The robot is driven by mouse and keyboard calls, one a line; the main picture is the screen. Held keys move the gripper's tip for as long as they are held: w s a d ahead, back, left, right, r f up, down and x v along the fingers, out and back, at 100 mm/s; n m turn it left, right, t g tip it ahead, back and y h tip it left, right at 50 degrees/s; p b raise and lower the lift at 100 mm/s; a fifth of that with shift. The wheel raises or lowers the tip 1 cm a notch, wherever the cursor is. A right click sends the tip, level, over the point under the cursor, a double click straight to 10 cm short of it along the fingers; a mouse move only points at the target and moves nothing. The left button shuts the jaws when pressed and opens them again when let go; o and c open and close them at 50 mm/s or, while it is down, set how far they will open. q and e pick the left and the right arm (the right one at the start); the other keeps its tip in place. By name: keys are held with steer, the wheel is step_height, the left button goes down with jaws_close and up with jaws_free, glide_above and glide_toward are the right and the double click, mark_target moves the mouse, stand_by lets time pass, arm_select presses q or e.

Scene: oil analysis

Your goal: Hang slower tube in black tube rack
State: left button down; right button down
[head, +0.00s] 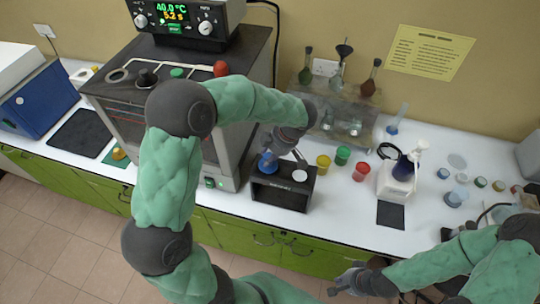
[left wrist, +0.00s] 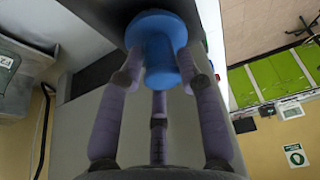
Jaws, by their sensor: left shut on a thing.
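The black tube rack (head: 283,196) stands on the white bench in front of the grey bath unit. My left gripper (head: 272,152) reaches down over the rack's left part and is shut on a blue tube stopper (head: 266,162). In the left wrist view the fingers (left wrist: 158,85) close around the blue stopper (left wrist: 158,38). The glass tube below it is hidden or too faint to make out. A white round top (head: 299,175) shows at the rack's right part. My right gripper (head: 345,286) is low over the floor, away from the bench; its finger opening is unclear.
The grey bath unit (head: 226,140) with a display (head: 178,18) stands close behind and left of the rack. Yellow (head: 323,162), green (head: 343,154) and red (head: 361,171) cups stand to its right. A white stand with a dark bottle (head: 403,168) is further right.

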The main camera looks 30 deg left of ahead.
arm_select(q)
steer(key=shift+f+b, duration=0.45)
steer(key=shift+b, duration=0.35)
stand_by(0.7)
steer(key=c, duration=0.8)
jaws_free()
steer(key=shift+o, duration=0.2)
steer(key=v, duration=1.2)
